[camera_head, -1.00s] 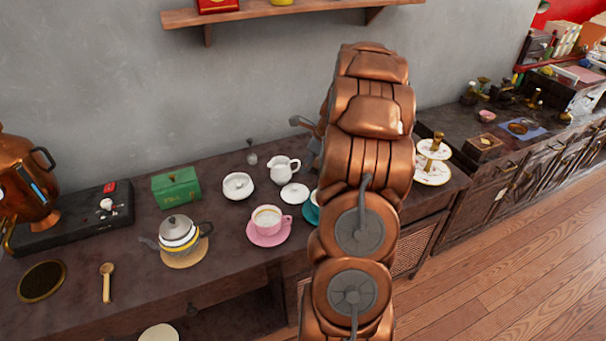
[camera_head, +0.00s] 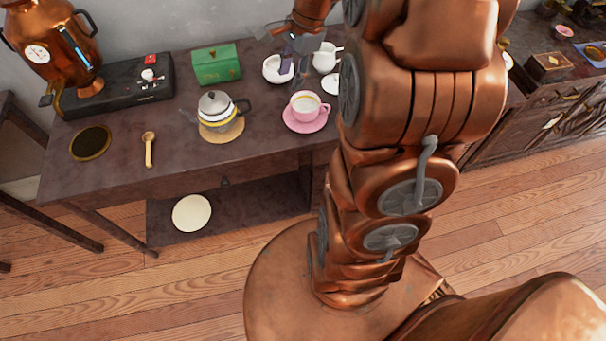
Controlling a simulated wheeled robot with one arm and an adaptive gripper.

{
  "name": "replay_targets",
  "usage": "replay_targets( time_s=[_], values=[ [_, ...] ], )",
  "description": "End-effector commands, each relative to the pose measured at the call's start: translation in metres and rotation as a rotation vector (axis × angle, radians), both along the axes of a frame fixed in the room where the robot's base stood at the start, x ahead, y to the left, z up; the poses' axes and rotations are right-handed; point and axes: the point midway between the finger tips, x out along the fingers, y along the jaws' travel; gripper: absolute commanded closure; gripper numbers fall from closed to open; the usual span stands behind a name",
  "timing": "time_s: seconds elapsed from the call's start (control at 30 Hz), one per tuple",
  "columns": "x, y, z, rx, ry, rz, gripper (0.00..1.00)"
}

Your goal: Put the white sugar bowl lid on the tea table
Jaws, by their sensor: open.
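The white sugar bowl lid (camera_head: 330,83) looks like a small white disc on the dark wooden tea table (camera_head: 105,175). It lies right of the sugar bowl, partly covered by my arm. The white sugar bowl (camera_head: 272,72) stands near the back of the table. My gripper (camera_head: 294,68) is open and points down in front of the bowl, to the left of the lid. Its fingers overlap the bowl in the picture; I cannot tell whether they touch it. Nothing shows between them.
A white creamer (camera_head: 325,60) stands behind the lid. A pink cup (camera_head: 304,104) on a saucer is in front. The table's front left is fairly clear.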

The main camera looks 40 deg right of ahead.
Motion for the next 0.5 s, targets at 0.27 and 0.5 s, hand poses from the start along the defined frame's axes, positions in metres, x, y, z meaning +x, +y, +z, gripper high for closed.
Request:
replay_targets(
  time_s=[0.27, 0.5],
  values=[
    [-0.072, 0.089, 0.019, -0.074, 0.003, 0.573, 0.58],
    [-0.146, 0.133, 0.023, -0.118, 0.010, 1.053, 0.58]
  ],
)
